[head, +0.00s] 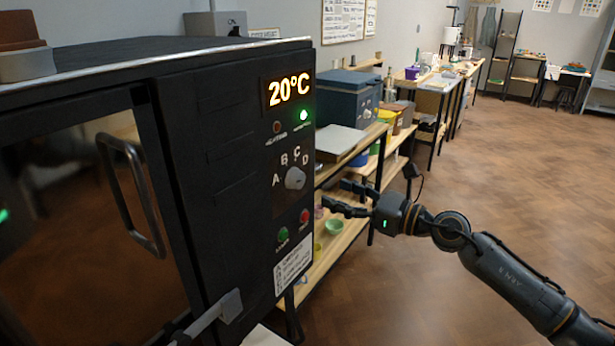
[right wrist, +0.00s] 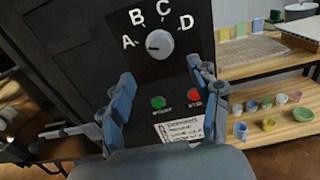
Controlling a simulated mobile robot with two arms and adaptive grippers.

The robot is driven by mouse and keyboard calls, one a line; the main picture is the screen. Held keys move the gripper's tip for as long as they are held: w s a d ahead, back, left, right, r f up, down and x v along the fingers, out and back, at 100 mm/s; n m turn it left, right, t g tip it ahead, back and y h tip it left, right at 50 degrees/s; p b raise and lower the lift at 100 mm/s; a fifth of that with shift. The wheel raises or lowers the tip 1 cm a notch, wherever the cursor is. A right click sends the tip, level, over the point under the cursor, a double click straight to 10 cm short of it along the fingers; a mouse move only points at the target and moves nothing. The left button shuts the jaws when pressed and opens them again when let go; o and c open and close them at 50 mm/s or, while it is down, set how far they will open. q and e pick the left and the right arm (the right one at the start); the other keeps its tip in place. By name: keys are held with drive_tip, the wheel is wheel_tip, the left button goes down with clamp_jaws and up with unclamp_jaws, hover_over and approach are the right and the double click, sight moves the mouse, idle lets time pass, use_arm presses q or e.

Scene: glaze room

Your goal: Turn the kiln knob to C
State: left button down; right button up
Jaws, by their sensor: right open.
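The kiln (head: 225,130) is a black cabinet on the left of the head view, its display reading 20°C. Its round grey knob (head: 295,178) sits on the front panel below the letters A, B, C and D. In the right wrist view the knob (right wrist: 160,44) shows a small dark mark on its left side, seemingly toward A. My right gripper (head: 336,197) is open and empty, in front of the panel and apart from the knob. In the right wrist view its fingers (right wrist: 160,85) are spread below the knob. My left gripper is not in view.
A green button (head: 282,234) and a red button (head: 305,216) sit below the knob, above a white label (head: 293,265). The door handle (head: 132,195) sticks out at the left. Wooden shelves (head: 345,235) with bowls stand behind. Open floor lies at the right.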

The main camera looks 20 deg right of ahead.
sight(301, 181)
drive_tip(key=p+x, duration=0.2)
drive_tip(key=x, duration=0.6)
drive_tip(key=shift+r, duration=0.1)
drive_tip(key=shift+w+a, duration=0.35)
drive_tip(key=c, duration=1.2)
drive_tip(key=shift+o, duration=0.2)
